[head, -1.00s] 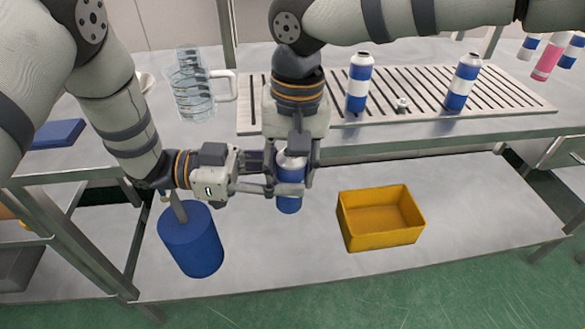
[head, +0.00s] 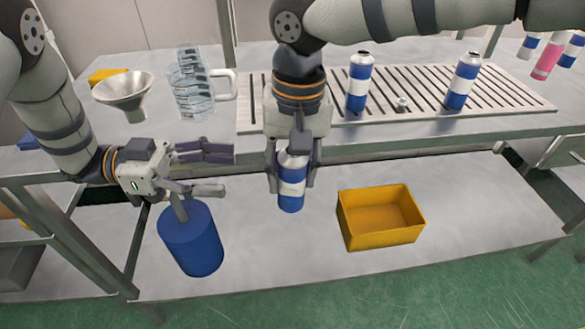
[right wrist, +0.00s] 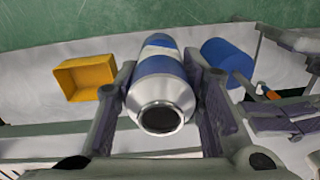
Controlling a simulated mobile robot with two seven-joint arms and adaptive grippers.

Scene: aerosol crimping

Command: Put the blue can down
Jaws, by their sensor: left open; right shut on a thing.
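The blue can (head: 292,190), blue with a white band and a silver top, is upright in my right gripper (head: 292,172). The right gripper is shut on it, with one finger on each side. In the right wrist view the can (right wrist: 161,90) shows its open silver neck between the fingers. I cannot tell whether its base touches the lower shelf. My left gripper (head: 228,170) is open and empty, to the left of the can and apart from it. Two similar blue and white cans (head: 359,82) (head: 463,82) stand on the slatted rack.
A yellow bin (head: 380,218) sits on the lower shelf (head: 480,200), right of the can. A blue cylinder (head: 192,245) stands below my left gripper. A clear jug (head: 190,85), a funnel (head: 124,95) and the slatted rack (head: 425,75) are on the upper table.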

